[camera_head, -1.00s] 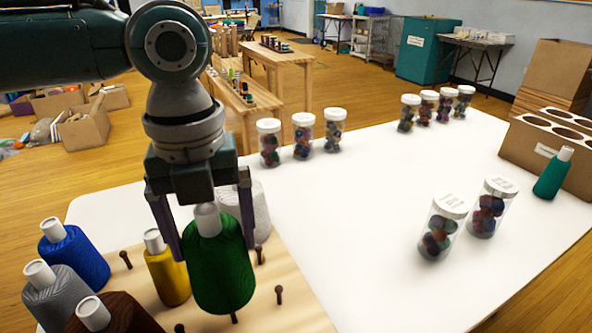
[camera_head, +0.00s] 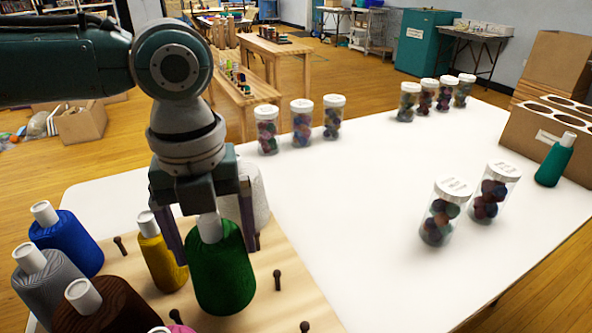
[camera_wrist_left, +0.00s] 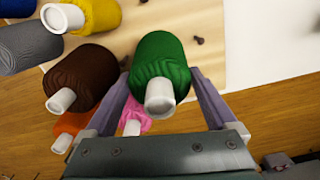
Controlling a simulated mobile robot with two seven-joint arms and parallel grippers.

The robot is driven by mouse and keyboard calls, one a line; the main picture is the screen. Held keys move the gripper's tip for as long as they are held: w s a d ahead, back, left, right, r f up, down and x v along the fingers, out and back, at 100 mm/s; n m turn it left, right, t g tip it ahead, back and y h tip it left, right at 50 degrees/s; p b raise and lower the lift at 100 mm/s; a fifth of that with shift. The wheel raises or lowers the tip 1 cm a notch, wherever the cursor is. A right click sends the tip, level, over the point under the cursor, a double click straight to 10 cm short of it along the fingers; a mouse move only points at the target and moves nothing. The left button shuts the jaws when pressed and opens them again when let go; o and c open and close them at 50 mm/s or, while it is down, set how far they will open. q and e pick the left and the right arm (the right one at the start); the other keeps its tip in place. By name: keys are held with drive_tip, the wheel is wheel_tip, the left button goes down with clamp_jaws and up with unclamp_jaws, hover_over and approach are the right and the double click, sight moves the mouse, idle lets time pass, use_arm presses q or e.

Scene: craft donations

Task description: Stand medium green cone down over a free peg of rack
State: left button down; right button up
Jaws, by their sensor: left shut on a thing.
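The medium green cone (camera_head: 222,268) is upright with its pale tip up, between the fingers of my left gripper (camera_head: 212,252). The gripper is shut on it near the top. The cone is at the rack (camera_head: 262,313), a pale wooden board with dark pegs. Its base hides the board beneath, so I cannot tell whether it is around a peg or just above one. Bare pegs show to its right (camera_head: 277,280) and at the back left (camera_head: 120,245). The left wrist view shows the green cone (camera_wrist_left: 160,65) between both fingers. My right gripper is not in view.
Yellow (camera_head: 163,262), blue (camera_head: 70,245), grey (camera_head: 48,285), brown (camera_head: 105,315) and white (camera_head: 257,200) cones crowd the rack around the gripper. Pink (camera_wrist_left: 135,117) and orange (camera_wrist_left: 70,125) cones show in the wrist view. Jars (camera_head: 440,215) and a teal cone (camera_head: 555,160) stand to the right.

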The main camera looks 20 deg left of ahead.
use_arm(q)
drive_tip(key=shift+f+b, duration=1.3)
drive_tip(key=shift+f, duration=0.85)
drive_tip(key=shift+f, duration=0.25)
unclamp_jaws()
drive_tip(key=shift+r, duration=0.1)
